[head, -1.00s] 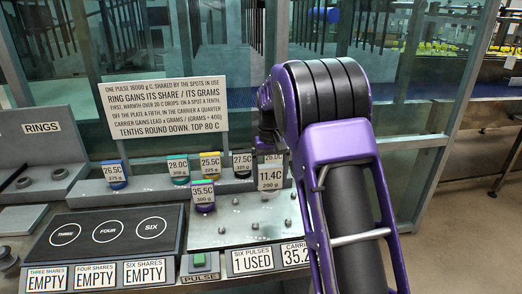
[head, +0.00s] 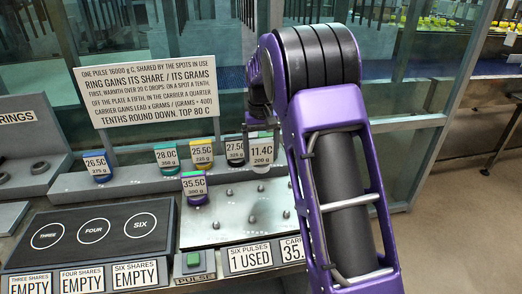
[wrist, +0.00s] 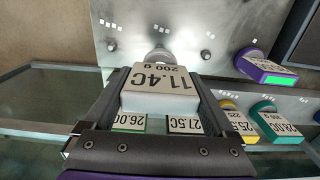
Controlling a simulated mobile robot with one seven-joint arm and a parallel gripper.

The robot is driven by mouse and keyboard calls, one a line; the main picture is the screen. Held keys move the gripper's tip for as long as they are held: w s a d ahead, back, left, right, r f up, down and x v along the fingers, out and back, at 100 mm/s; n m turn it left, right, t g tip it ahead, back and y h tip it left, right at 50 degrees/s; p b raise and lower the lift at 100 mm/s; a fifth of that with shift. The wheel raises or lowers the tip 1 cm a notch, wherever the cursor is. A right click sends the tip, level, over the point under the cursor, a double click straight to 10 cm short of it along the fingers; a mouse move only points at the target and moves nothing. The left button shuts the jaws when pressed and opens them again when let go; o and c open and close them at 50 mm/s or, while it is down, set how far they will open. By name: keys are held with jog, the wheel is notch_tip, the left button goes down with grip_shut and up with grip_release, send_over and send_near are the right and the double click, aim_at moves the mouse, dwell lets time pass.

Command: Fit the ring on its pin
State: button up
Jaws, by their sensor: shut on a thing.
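My gripper (wrist: 165,115) is shut on a pale grey ring piece (wrist: 160,95) whose tag reads 11.4C, 200 g. In the head view this tag (head: 262,150) is at the back right of the metal plate (head: 225,228), near the rack; my arm hides part of this area. I cannot tell whether the piece touches anything below. A purple ring (head: 195,197) tagged 35.5C, 300 g sits on the plate's back left, with green on its tag; it also shows in the wrist view (wrist: 262,68). Several short pins (head: 254,219) stand bare on the plate.
Behind the plate, a rack (head: 130,178) bears blue (head: 98,166), teal (head: 167,157), yellow (head: 201,154) and black (head: 235,152) tagged rings. A 26.0 tag (wrist: 129,122) shows beneath my gripper. A dark three-spot panel (head: 90,250), pulse button (head: 194,261) and sign (head: 150,85) stand nearby.

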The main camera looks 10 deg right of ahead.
aim_at(261, 163)
jog(key=shift+f+b, duration=1.55)
jog(key=shift+f, duration=1.35)
jog(key=shift+p, duration=0.55)
jog(key=shift+f+b, duration=0.75)
jog(key=shift+f, duration=0.65)
jog(key=o, duration=1.3)
jog(key=shift+c, duration=0.2)
jog(key=shift+r, duration=0.1)
notch_tip(261, 163, up, 17)
jog(key=shift+r+p, duration=0.2)
jog(key=shift+p, duration=1)
